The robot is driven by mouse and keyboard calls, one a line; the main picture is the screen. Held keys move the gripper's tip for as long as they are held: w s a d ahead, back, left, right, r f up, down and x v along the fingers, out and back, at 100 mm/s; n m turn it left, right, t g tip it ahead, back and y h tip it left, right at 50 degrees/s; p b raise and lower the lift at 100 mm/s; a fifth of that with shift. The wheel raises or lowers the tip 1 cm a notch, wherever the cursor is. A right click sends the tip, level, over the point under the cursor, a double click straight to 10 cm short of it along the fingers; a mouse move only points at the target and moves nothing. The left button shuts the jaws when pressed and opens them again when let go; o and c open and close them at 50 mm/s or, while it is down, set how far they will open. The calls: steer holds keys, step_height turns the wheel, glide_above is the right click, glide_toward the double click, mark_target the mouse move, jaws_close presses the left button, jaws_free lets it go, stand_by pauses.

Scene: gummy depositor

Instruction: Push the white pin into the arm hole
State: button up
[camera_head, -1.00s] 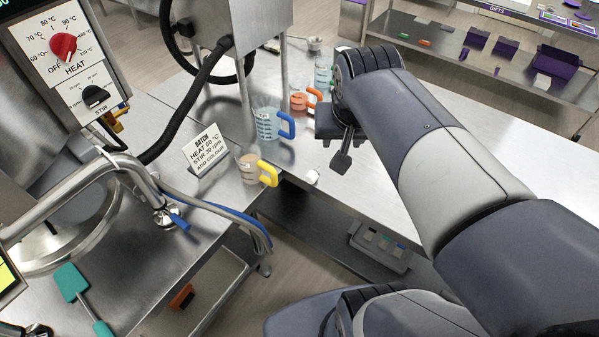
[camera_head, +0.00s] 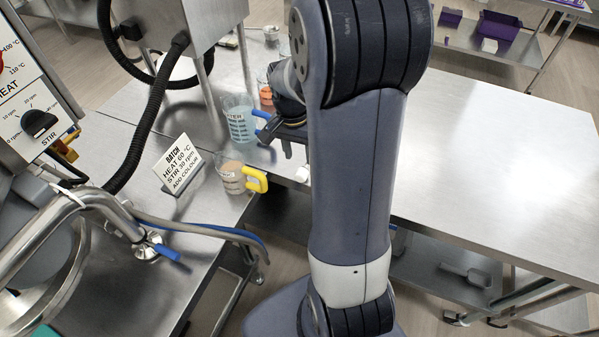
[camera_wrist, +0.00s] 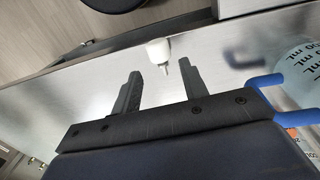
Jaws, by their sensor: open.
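A small white pin-like piece (camera_head: 303,173) sits at the front edge of the steel table, partly hidden behind my arm. In the wrist view this white piece (camera_wrist: 158,50) has a rounded body and a small tip pointing towards my gripper. My gripper (camera_wrist: 160,70) is open and empty. Its two dark fingers lie on either side of the white piece's line, apparently short of it. In the head view my gripper (camera_head: 298,152) is mostly hidden by my arm, just above the table. I cannot make out an arm hole in either view.
A jug with a blue handle (camera_head: 238,122) stands close to my gripper; its handle (camera_wrist: 266,84) also shows in the wrist view. A yellow-handled jug (camera_head: 231,176), an orange-liquid jug (camera_head: 266,96) and a batch sign (camera_head: 177,165) are nearby. The table's right side (camera_head: 480,170) is clear.

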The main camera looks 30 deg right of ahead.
mark_target(301, 171)
steer(key=shift+s+f+p, duration=0.15)
steer(key=shift+f+p, duration=0.05)
steer(key=shift+f, duration=0.9)
steer(key=shift+s+f+p, duration=0.15)
steer(key=shift+s+f, duration=0.05)
steer(key=shift+f, duration=0.95)
steer(key=shift+s+f+p, duration=0.15)
steer(key=shift+f+p, duration=0.05)
steer(key=shift+f, duration=0.9)
steer(key=shift+c, duration=0.3)
steer(key=c, duration=0.7)
steer(key=shift+r, duration=0.1)
step_height(301, 171, up, 10)
steer(key=shift+b, duration=0.4)
